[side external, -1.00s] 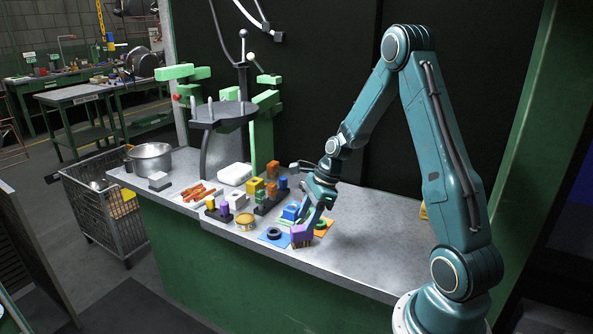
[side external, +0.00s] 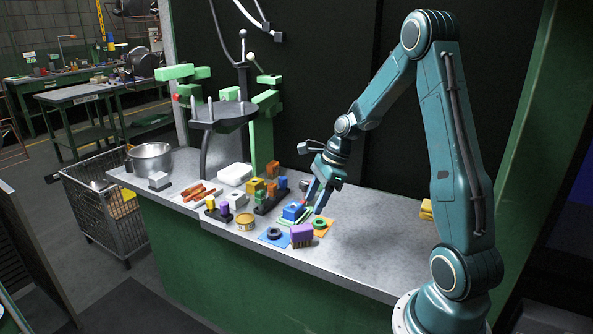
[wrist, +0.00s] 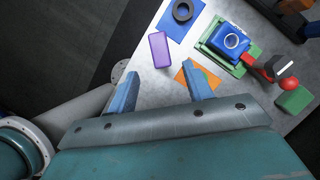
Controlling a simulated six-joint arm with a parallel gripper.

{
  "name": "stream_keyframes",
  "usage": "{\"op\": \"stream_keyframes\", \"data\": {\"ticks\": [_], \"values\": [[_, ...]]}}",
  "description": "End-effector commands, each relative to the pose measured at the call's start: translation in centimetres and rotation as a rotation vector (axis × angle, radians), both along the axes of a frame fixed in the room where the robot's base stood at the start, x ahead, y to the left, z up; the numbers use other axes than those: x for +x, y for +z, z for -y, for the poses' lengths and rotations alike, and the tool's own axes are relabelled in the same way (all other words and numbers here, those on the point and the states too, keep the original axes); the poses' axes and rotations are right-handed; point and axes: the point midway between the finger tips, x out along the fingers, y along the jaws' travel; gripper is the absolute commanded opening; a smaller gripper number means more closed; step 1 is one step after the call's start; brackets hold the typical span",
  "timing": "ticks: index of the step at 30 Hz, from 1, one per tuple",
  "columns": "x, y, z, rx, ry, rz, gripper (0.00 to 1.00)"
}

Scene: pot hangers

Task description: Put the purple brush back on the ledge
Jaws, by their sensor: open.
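The purple brush (side external: 302,235) stands on the grey worktop close to its front edge, brown bristles facing down. In the wrist view the brush (wrist: 159,50) is a purple block beyond the fingertips, near the table edge. My gripper (side external: 317,197) is open and empty, above and behind the brush, apart from it. In the wrist view its two blue fingers (wrist: 160,82) are spread wide with nothing between them. I cannot tell which surface is the ledge.
A yellow can (side external: 245,222) stands left. The worktop's right part is mostly clear.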

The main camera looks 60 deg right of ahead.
Motion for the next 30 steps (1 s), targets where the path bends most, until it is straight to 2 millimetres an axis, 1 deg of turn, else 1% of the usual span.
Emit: {"op": "stream_keyframes", "data": {"ticks": [5,8,11,14,20,26,30], "values": [[0.0,0.1,-0.1,-0.005,0.010,0.002,0.51],[0.0,0.7,-0.6,-0.021,0.044,0.010,0.51],[0.0,1.6,-1.4,-0.057,0.112,0.026,0.51],[-0.2,3.1,-2.7,-0.109,0.218,0.051,0.51],[-1.1,6.8,-6.2,-0.248,0.507,0.112,0.51],[-3.0,10.1,-9.8,-0.391,0.816,0.175,0.51],[-4.7,12.1,-12.1,-0.489,1.028,0.216,0.51]]}}
